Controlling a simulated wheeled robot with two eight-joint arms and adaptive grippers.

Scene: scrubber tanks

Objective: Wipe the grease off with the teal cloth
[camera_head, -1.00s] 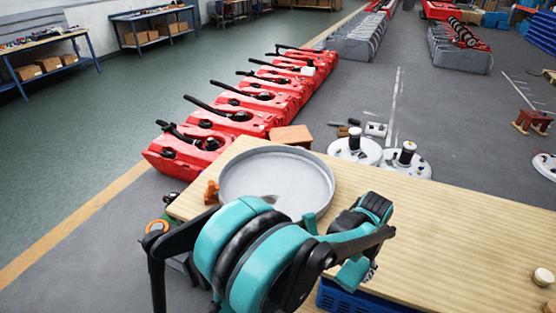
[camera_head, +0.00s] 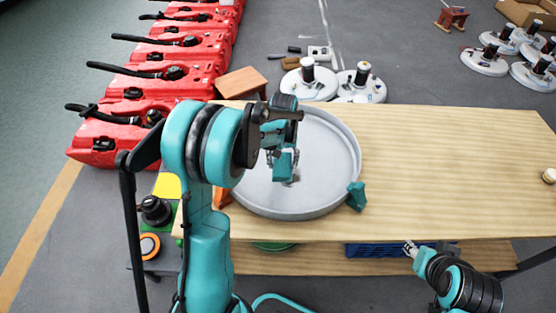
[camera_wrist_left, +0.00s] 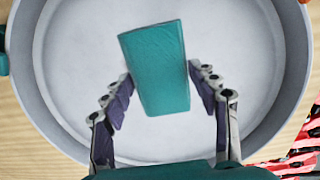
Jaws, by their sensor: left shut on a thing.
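My left gripper (camera_head: 282,158) hangs over the round grey pan (camera_head: 335,190), which lies on the wooden table. In the left wrist view my left gripper (camera_wrist_left: 166,98) is shut on the teal cloth (camera_wrist_left: 155,60), a flat folded block between its fingers. The cloth (camera_head: 284,166) also shows below the gripper in the head view. It is over the pan's floor; whether it touches is unclear. My right gripper (camera_head: 411,247) is at the table's front edge, too small to judge.
The table (camera_head: 450,170) is clear to the right, except for a small round item (camera_head: 549,176). Red tanks (camera_head: 130,130) stand on the floor at left.

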